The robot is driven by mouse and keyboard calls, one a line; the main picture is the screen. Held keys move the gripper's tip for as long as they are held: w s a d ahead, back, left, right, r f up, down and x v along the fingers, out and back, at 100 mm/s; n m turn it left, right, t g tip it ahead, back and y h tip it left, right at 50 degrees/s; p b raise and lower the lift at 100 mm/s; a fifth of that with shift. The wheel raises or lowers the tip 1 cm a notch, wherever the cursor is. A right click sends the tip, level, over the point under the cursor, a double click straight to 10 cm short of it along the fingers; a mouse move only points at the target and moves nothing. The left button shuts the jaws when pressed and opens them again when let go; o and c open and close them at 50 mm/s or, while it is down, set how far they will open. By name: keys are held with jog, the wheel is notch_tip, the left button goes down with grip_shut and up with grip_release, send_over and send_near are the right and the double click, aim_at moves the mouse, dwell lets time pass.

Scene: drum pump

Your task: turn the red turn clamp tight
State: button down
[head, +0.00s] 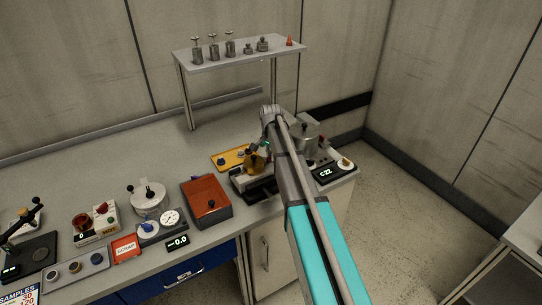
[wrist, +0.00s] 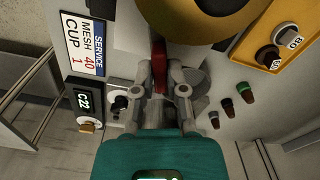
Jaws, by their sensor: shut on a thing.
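The red turn clamp (wrist: 159,65) shows in the wrist view as a narrow red piece at the top middle, just under a yellow round part (wrist: 205,14). My gripper (wrist: 160,88) is shut on it, with the two grey fingers on either side of its lower end. The far end of the clamp runs up toward the yellow part. In the head view my gripper (head: 268,118) is at the machine on the right of the bench, and my arm hides the clamp there.
A display reading C22 (wrist: 84,100) and a label (wrist: 82,43) are left of my gripper. Several small knobs (wrist: 228,107) stand close on the right. A shelf (head: 240,52) stands behind.

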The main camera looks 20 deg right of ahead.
jog(key=shift+m, duration=1.9)
jog(key=c, duration=1)
grip_release()
jog(key=shift+o, duration=0.2)
jog(key=shift+n, duration=0.3)
